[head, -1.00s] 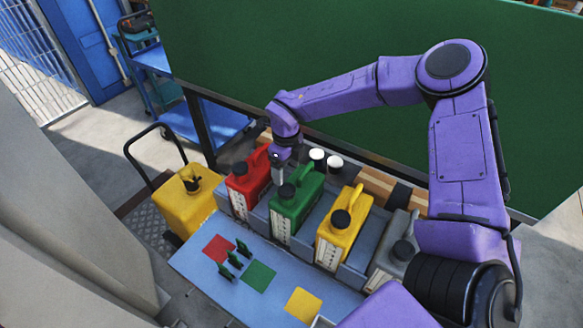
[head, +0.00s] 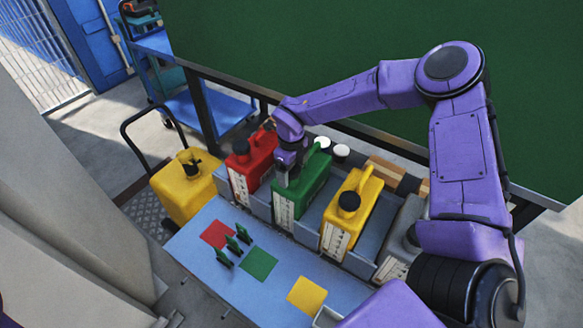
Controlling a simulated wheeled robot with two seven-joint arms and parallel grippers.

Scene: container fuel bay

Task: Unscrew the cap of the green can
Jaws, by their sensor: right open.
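The green can (head: 307,194) stands in the row of cans, between the red can (head: 250,166) and the yellow can (head: 352,212). My right gripper (head: 284,180) points down at the front top of the green can, where its cap is. The gripper is open, and it hides the cap, so I cannot tell whether the fingers touch it. My left gripper is out of view.
A grey can (head: 403,243) stands right of the yellow can. The blue bench (head: 225,282) in front has red, green and yellow squares and small green pieces. A larger yellow container (head: 183,188) stands at left. A green panel rises behind.

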